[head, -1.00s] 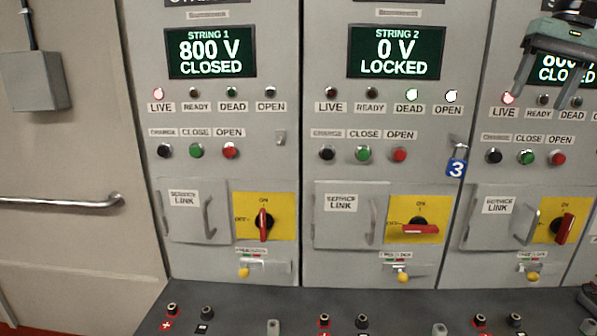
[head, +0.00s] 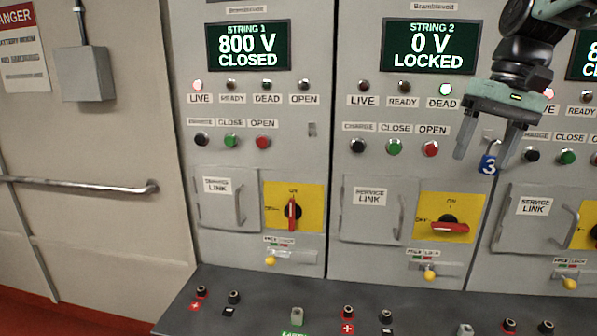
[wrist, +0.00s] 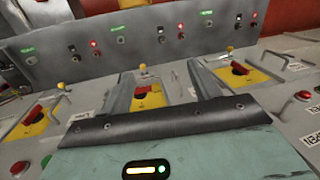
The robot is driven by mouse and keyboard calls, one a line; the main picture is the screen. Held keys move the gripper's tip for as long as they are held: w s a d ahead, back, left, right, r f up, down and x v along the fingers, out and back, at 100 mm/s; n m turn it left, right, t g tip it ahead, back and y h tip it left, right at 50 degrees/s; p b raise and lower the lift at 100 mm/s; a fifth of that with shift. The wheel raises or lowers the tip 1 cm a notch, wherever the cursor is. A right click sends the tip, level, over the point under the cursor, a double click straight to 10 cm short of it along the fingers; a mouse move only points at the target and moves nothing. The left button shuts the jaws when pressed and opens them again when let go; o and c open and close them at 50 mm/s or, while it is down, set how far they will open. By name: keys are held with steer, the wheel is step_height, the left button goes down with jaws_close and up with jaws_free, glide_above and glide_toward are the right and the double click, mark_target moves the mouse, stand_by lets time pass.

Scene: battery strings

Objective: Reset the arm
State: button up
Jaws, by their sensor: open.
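My gripper (head: 484,150) is at the upper right of the head view, in front of the String 2 cabinet's right edge. Its two fingers point down, apart, with nothing between them. In the wrist view my gripper (wrist: 165,88) also shows spread fingers and an empty gap. A blue tag marked 3 (head: 489,165) hangs by the fingers at the String 2 panel; its lock is partly hidden. The String 2 display (head: 430,47) reads 0 V LOCKED. Its red rotary handle (head: 450,226) lies horizontal, toward OFF.
The String 1 display (head: 248,46) reads 800 V CLOSED, and its red handle (head: 292,212) is upright. A dark ledge (head: 262,300) with several terminals juts out below the cabinets. A door with a bar handle (head: 85,187) is at the left.

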steer(key=s+a+f+n, duration=0.3)
steer(key=s+a+f, duration=0.1)
steer(key=a+f, duration=0.5)
steer(key=s+a+f+n+b, duration=0.1)
steer(key=s+a+f+n, duration=0.2)
steer(key=s+a+f, duration=0.3)
steer(key=s+a+f+n+h+b, duration=0.1)
steer(key=s+a+f, duration=0.5)
steer(key=s, duration=0.7)
step_height(320, 180, down, 3)
steer(key=n+b, duration=0.1)
steer(key=n, duration=0.1)
steer(key=shift+s+n+h, duration=0.25)
steer(key=shift+n+h, duration=0.05)
steer(key=shift+a+r, duration=0.1)
steer(key=shift+r, duration=0.05)
